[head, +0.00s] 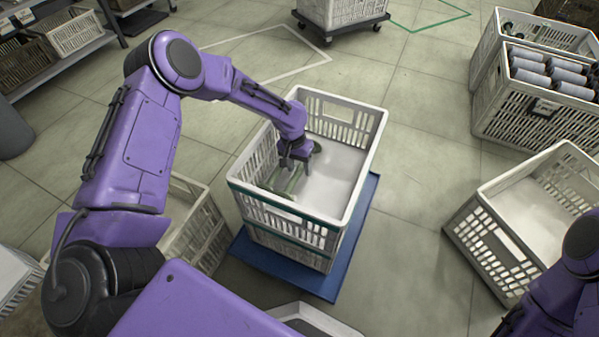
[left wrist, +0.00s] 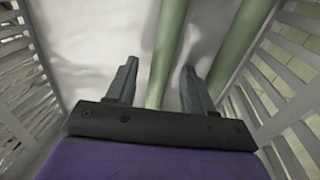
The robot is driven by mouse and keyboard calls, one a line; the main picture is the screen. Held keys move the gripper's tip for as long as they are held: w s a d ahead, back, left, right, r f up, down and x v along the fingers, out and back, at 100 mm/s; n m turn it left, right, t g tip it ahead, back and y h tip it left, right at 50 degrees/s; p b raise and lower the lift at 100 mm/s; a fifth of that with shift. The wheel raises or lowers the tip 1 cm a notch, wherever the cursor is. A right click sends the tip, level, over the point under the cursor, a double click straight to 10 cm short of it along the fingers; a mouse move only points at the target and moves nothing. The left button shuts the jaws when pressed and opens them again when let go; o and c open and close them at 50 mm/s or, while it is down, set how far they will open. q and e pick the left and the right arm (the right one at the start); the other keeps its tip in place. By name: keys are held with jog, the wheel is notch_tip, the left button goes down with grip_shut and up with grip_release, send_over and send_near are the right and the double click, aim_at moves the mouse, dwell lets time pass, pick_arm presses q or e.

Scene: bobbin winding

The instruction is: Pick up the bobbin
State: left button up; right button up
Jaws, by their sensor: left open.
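Pale green tube-shaped bobbins lie on the white floor of a white slatted crate (head: 364,150), partly hidden by my gripper in the head view. My left gripper (head: 292,167) reaches down inside this crate and is open. In the left wrist view, one green bobbin (left wrist: 166,45) runs lengthwise between the two open fingers of my left gripper (left wrist: 160,68). A second green bobbin (left wrist: 240,42) lies beside it, to the right of the right finger. I cannot tell whether the fingers touch either bobbin. My right gripper is out of view.
The crate stands on a blue base (head: 352,240). An empty-looking white crate (head: 490,232) is at right, near my right arm. A crate with grey cylinders (head: 555,75) is at the back right. Crate walls close around my left gripper. Open floor (head: 420,180) lies between the crates.

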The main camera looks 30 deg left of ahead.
pick_arm(q)
jog(key=shift+r, duration=0.1)
grip_shut()
